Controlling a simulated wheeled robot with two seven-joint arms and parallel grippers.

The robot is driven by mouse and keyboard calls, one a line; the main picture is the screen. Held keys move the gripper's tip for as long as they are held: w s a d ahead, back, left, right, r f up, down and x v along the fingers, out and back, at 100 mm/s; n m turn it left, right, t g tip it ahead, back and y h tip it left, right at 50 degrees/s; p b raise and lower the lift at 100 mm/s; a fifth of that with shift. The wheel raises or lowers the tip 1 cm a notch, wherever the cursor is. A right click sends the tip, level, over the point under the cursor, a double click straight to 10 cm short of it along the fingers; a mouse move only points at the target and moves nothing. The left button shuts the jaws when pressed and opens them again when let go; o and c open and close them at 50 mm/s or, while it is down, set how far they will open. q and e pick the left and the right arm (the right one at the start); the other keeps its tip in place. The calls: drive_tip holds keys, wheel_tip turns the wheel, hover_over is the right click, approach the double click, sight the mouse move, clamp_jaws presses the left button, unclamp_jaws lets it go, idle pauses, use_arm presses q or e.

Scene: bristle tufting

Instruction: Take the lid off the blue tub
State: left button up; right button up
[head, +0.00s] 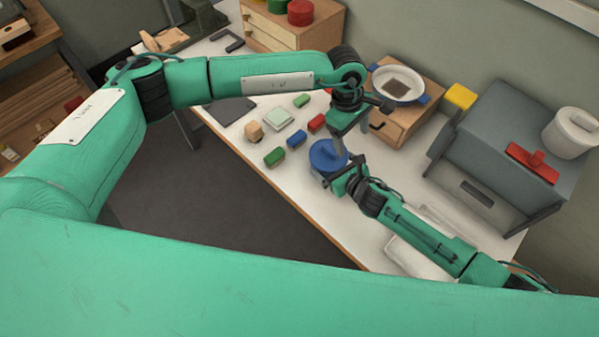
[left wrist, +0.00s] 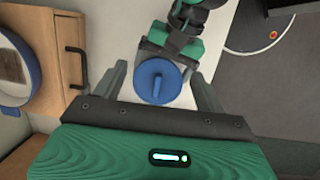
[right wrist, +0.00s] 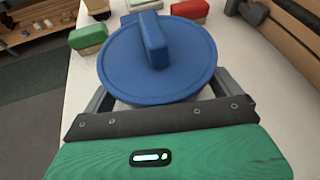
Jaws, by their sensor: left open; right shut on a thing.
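The blue tub's round blue lid (head: 322,156) with its raised bar handle sits on the tub near the table's front edge. The lid fills the middle of the right wrist view (right wrist: 157,62), and it also shows in the left wrist view (left wrist: 158,80). My right gripper (head: 333,181) is shut on the tub from the near side, its fingers on the tub's body below the lid. The lid hides most of the tub. My left gripper (head: 337,140) is open above the lid, with the handle between its fingers in the left wrist view (left wrist: 160,85).
Several small blocks lie left of the tub, including a green block (head: 274,157), a red block (head: 316,122) and a blue block (head: 297,139). A wooden drawer box (head: 392,130) with a white-and-blue pan (head: 398,84) stands behind. A grey cabinet (head: 510,140) stands right.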

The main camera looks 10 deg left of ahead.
use_arm(q)
drive_tip(key=s+d+f+n+h, duration=0.2)
drive_tip(key=s+d+h, duration=0.5)
drive_tip(key=d, duration=0.2)
use_arm(e)
drive_tip(key=shift+f, duration=0.1)
drive_tip(key=shift+s, duration=0.1)
use_arm(q)
drive_tip(key=n+t, duration=1.4)
drive_tip(key=n, duration=0.2)
approach(328, 152)
drive_tip(key=x, duration=0.8)
drive_tip(key=shift+w, duration=0.2)
